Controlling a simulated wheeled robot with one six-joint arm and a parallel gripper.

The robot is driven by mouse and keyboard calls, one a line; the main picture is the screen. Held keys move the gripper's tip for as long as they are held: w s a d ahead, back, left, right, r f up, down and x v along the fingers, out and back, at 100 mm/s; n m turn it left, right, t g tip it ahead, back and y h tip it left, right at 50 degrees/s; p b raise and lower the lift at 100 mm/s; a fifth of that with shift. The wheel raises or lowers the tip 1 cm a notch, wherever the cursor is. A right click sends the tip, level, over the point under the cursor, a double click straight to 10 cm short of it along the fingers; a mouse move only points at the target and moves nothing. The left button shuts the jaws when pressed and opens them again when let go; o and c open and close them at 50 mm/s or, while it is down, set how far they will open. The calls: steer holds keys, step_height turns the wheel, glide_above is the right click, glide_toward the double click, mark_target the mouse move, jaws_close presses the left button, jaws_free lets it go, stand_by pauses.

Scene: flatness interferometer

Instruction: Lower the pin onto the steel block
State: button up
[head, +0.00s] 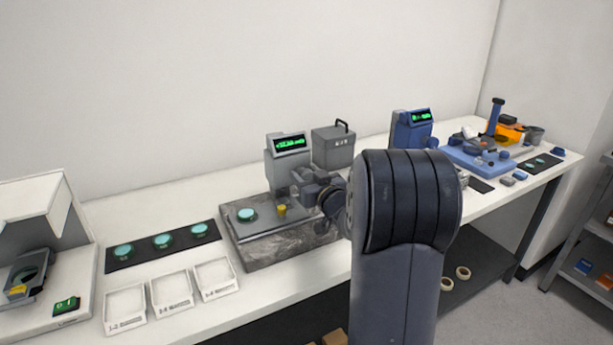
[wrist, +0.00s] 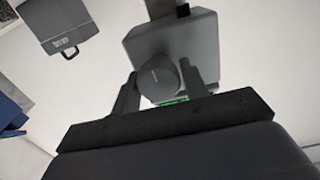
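In the head view, a grey gauge (head: 289,150) with a lit green display stands at the back of a granite slab (head: 265,252). A small gold-coloured cylinder (head: 282,210) sits on the slab side, below and left of my gripper (head: 312,190). I cannot make out the pin or clearly identify the steel block; my wrist and gripper cover part of the gauge front. In the wrist view, my gripper's two fingers (wrist: 160,92) stand on either side of a round dark grey knob (wrist: 158,80) on the gauge. Whether they press on it is unclear.
A teal disc (head: 247,214) lies on the slab's left. A dark mat (head: 150,257) with teal discs and white trays (head: 170,293) are further left. A grey box (head: 333,147) stands behind, and a blue gauge (head: 411,133) and blue stand (head: 478,158) are to the right.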

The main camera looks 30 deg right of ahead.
steer(key=c, duration=0.6)
steer(key=shift+o, duration=0.2)
steer(key=shift+f+n+b, duration=0.1)
steer(key=shift+n+b, duration=0.2)
steer(key=shift+b, duration=0.15)
steer(key=n+b, duration=0.3)
steer(key=shift+a+f+n+b, duration=0.1)
steer(key=shift+f+n+b, duration=0.05)
steer(key=shift+n+b, duration=0.25)
steer(key=n+b, duration=0.4)
steer(key=n, duration=0.1)
steer(key=n+b, duration=0.3)
steer(key=n, duration=0.3)
steer(key=shift+a+f+b, duration=0.1)
steer(key=shift+b, duration=0.25)
steer(key=n+b, duration=0.3)
steer(key=n, duration=0.2)
steer(key=shift+n, duration=0.3)
